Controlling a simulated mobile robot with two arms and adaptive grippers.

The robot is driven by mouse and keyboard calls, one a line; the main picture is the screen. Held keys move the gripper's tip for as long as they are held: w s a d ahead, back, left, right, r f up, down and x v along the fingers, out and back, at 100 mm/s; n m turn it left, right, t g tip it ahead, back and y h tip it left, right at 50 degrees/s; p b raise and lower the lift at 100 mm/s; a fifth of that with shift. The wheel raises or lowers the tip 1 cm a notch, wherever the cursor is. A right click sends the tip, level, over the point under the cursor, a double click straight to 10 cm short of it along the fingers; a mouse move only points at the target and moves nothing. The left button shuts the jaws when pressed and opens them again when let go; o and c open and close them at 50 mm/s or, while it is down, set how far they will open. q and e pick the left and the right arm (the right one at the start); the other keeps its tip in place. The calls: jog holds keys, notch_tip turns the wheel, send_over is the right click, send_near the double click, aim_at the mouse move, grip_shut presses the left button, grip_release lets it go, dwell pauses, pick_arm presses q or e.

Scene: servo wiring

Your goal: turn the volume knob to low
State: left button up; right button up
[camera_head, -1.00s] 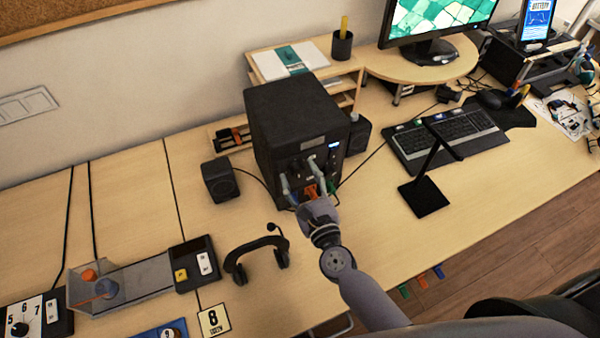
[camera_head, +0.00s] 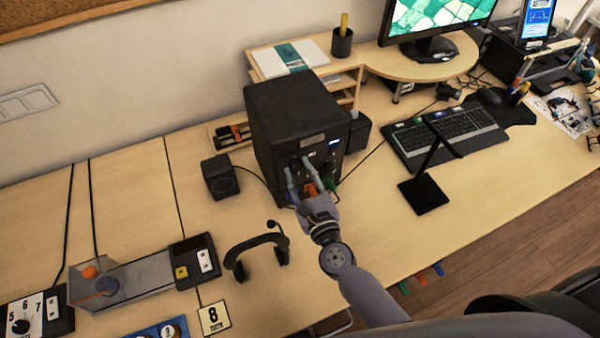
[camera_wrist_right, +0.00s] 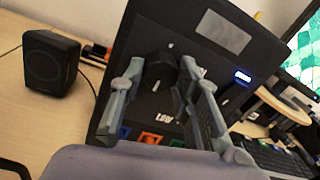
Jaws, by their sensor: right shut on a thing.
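A black speaker box (camera_head: 290,105) stands on the desk, its front facing me. A dark round volume knob (camera_wrist_right: 160,70) is on its front panel, with a "LOW" label (camera_wrist_right: 166,118) below it in the right wrist view. My right gripper (camera_head: 300,168) is at that panel, its two grey fingers on either side of the knob and shut on it. My left gripper is not in view.
Small speakers (camera_head: 220,177) stand beside the box. A headset (camera_head: 256,252) lies in front of it. A keyboard (camera_head: 450,135) and black stand (camera_head: 424,196) are to the right. Coloured squares (camera_wrist_right: 150,138) sit low on the panel.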

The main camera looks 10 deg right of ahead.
jog(key=shift+n, duration=0.3)
jog(key=n, duration=0.2)
jog(key=shift+n, duration=0.3)
jog(key=n, duration=0.3)
jog(key=shift+f+n, duration=0.1)
jog(key=shift+n, duration=0.3)
jog(key=n, duration=0.3)
jog(key=n+y, duration=0.1)
jog(key=n, duration=0.2)
jog(key=shift+n+t+p, duration=0.3)
jog(key=shift+p, duration=0.1)
jog(key=n+p, duration=0.1)
jog(key=n, duration=0.4)
jog(key=shift+d+n, duration=0.1)
jog(key=shift+n, duration=0.3)
jog(key=n+y+p, duration=0.1)
jog(key=n, duration=0.4)
jog(key=shift+p, duration=0.35)
jog(key=shift+f+n, duration=0.1)
jog(key=shift+n, duration=0.3)
jog(key=o, duration=1.2)
jog(key=shift+c, duration=0.2)
